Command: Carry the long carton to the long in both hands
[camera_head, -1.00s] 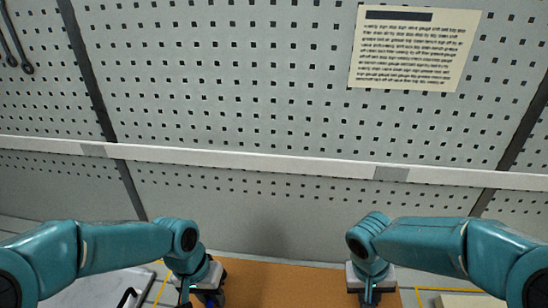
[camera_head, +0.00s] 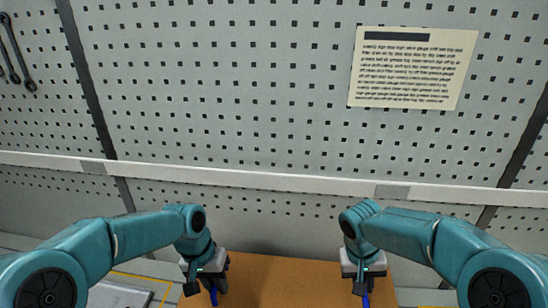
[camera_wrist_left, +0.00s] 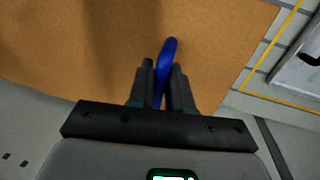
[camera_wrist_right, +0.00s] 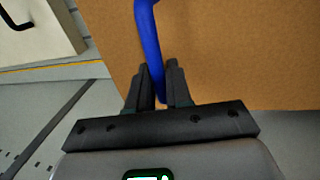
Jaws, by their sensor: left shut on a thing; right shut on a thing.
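The long carton is a plain brown box (camera_head: 285,282) low in the middle of the head view, between my two hands; its near part is cut off by the frame. It has blue handles. My left gripper (camera_head: 213,290) is shut on one blue handle (camera_wrist_left: 168,48) at the carton's left end. My right gripper (camera_head: 366,292) is shut on the other blue handle (camera_wrist_right: 149,38) at the right end. Brown carton surface fills much of both wrist views. What lies under the carton is hidden.
A grey perforated wall (camera_head: 270,90) with a pale rail (camera_head: 250,180) and a printed sheet (camera_head: 413,68) stands ahead. A grey panel with a dark handle (camera_head: 122,293) lies at lower left, by a yellow line. A pale box with a black handle (camera_wrist_right: 40,30) shows in the right wrist view.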

